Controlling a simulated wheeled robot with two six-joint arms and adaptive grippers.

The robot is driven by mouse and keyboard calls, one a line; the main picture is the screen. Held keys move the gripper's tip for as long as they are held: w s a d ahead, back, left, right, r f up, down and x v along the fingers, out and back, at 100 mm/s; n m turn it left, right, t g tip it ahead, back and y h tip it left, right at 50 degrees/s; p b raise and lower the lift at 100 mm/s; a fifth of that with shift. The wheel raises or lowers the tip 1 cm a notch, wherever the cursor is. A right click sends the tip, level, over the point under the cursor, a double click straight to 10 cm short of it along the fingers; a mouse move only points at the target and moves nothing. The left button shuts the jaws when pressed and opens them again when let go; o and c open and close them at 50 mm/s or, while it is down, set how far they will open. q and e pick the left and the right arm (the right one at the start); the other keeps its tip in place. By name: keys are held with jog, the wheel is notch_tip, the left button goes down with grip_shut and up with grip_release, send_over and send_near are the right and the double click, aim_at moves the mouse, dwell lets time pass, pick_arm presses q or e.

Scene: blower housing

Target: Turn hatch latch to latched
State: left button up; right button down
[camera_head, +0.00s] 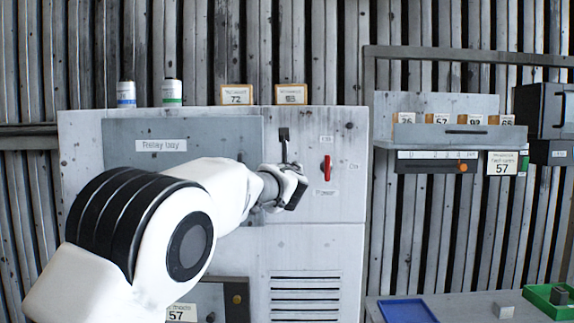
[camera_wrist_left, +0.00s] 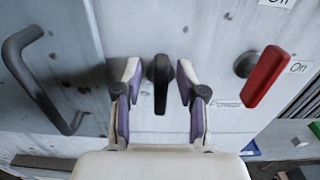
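The grey hatch (camera_head: 180,130) carries a "Relay bay" label on the cabinet front. The black hatch latch (camera_head: 284,135) is to the right of the hatch. In the left wrist view the latch (camera_wrist_left: 158,72) has its lever pointing down. My left gripper (camera_head: 293,186) is at the cabinet front, just below the latch in the head view. In the left wrist view its open fingers (camera_wrist_left: 158,90) stand either side of the lever, with a visible gap on each side. The hatch's dark handle (camera_wrist_left: 45,80) is left of the fingers. My right gripper is not in view.
A red switch handle (camera_head: 326,168) sits close to the right of my left gripper, with an "On" label beside it. The grey cabinet (camera_head: 345,205) has a vent below. A blue tray (camera_head: 407,311) and green tray (camera_head: 535,292) lie lower right.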

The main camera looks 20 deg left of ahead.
pick_arm(q)
jog(key=shift+d, duration=0.15)
jog(key=shift+f, duration=0.15)
jog(key=shift+c, duration=1.4)
grip_shut()
jog(key=shift+s, duration=0.15)
